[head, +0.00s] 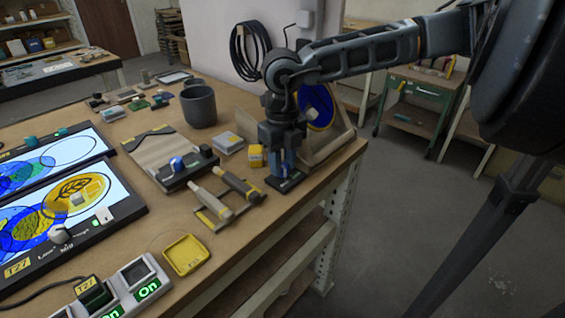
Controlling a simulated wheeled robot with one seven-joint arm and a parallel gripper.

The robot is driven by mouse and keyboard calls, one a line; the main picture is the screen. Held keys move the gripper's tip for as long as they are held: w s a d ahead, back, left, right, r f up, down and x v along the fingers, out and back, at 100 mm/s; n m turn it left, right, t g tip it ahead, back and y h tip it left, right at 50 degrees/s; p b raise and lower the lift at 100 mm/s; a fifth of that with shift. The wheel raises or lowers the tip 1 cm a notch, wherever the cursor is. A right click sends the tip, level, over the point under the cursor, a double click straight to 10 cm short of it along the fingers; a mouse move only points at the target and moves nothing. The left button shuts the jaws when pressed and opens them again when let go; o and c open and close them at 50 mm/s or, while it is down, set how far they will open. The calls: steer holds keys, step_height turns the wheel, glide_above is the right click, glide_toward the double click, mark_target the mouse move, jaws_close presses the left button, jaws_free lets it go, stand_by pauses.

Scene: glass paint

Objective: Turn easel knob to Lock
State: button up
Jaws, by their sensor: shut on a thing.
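The wooden easel (333,144) stands at the right end of the workbench in the head view, with a blue round glass piece with a yellow rim (319,104) on it. My gripper (284,166) points down just left of the easel, over a small dark plate (287,183) with markings at the bench edge. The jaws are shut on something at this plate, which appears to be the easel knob. The jaws hide the knob, so its setting cannot be read.
A yellow pot (255,157) stands close left of my gripper. Brushes on a rest (225,197), a grey mug (198,107) and a yellow tray (186,253) are further left. Lit panels (75,201) fill the left side. The bench edge drops off at right.

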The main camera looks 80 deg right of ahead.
steer(key=n+b, duration=0.1)
steer(key=b, duration=0.1)
steer(key=n+b, duration=0.1)
steer(key=b, duration=0.1)
steer(key=shift+f+n, duration=0.3)
steer(key=shift+f, duration=0.05)
steer(key=n+b, duration=0.3)
steer(key=b, duration=0.1)
steer(key=n+b, duration=0.1)
steer(key=n, duration=0.1)
steer(key=n+b, duration=0.3)
steer(key=shift+r+n, duration=0.3)
steer(key=shift+n, duration=0.1)
steer(key=o, duration=1.1)
steer(key=shift+c, duration=0.2)
steer(key=shift+r, duration=0.1)
